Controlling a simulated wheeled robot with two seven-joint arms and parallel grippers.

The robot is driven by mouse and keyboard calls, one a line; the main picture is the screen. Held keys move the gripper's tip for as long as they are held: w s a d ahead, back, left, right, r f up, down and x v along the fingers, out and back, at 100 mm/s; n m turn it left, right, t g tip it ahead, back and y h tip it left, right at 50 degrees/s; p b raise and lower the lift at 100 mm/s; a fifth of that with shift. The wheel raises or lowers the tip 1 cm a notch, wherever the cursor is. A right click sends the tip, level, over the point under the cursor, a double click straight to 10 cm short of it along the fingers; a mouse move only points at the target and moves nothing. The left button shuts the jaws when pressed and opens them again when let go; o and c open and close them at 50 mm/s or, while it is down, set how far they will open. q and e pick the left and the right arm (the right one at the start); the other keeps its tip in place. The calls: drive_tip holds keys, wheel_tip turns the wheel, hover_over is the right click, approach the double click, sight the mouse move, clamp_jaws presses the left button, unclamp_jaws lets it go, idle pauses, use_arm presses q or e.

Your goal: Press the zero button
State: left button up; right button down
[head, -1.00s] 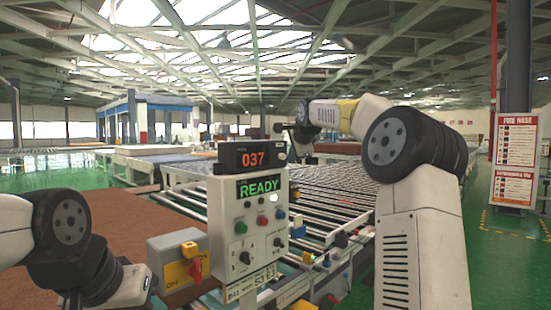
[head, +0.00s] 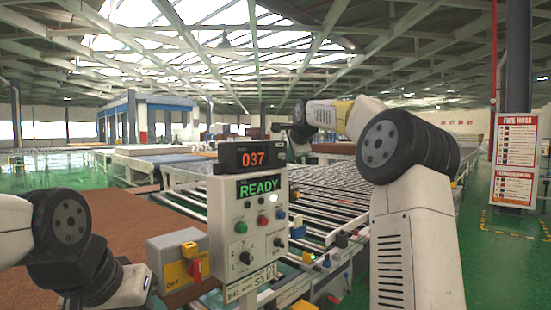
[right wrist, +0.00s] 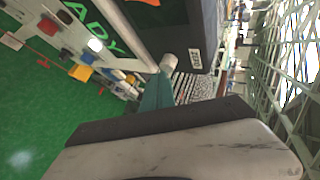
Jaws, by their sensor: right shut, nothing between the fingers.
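A dark counter box (head: 228,160) showing orange 037 sits on the white control panel (head: 227,205), whose green screen reads READY. In the right wrist view, a small pale round button (right wrist: 168,62) sticks out of the box's side, beside a label (right wrist: 194,58) that seems to read ZERO. My right gripper (right wrist: 157,92) is shut and empty; its teal fingertip is right at the button. I cannot tell whether they touch or whether the button is pressed. In the head view the right gripper is small and dark beside the box. My left gripper is not visible, only its arm.
The panel has several coloured buttons and knobs (head: 241,228). A roller conveyor (head: 335,183) runs behind. Green floor (head: 500,265) is open at right. A fire hose sign (head: 515,160) stands there.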

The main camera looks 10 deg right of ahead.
drive_tip(key=shift+w+a, duration=0.5)
drive_tip(key=shift+w, duration=0.15)
idle(0.7)
idle(0.3)
drive_tip(key=shift+s+d, duration=0.75)
drive_tip(key=shift+s, duration=0.25)
drive_tip(key=shift+d, duration=0.1)
drive_tip(key=s+d, duration=0.1)
drive_tip(key=s, duration=0.1)
drive_tip(key=s+d, duration=0.2)
idle(0.5)
